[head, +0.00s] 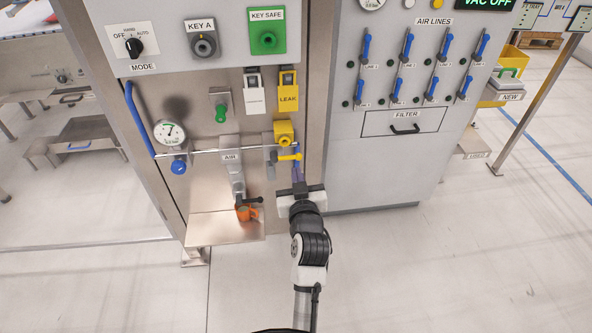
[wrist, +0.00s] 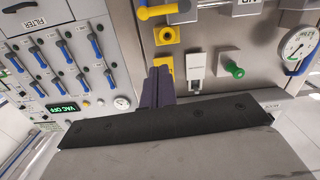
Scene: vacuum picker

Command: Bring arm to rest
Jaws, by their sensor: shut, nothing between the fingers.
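My arm reaches up from the bottom of the head view. My gripper (head: 298,174) is in front of the right edge of the steel panel, just below and right of a yellow valve (head: 284,133) with a yellow lever (head: 289,157). Its dark purple fingers are together and hold nothing; they also show in the wrist view (wrist: 158,86), pointing toward the panel. In the wrist view the yellow lever (wrist: 160,10) is above the fingertips. The gap between fingers and panel is hard to judge.
A thin rail with a blue knob (head: 179,166) and a gauge (head: 169,132) crosses the panel left of my gripper. A grey cabinet with blue levers (head: 407,44) is at right. Open floor lies at lower right.

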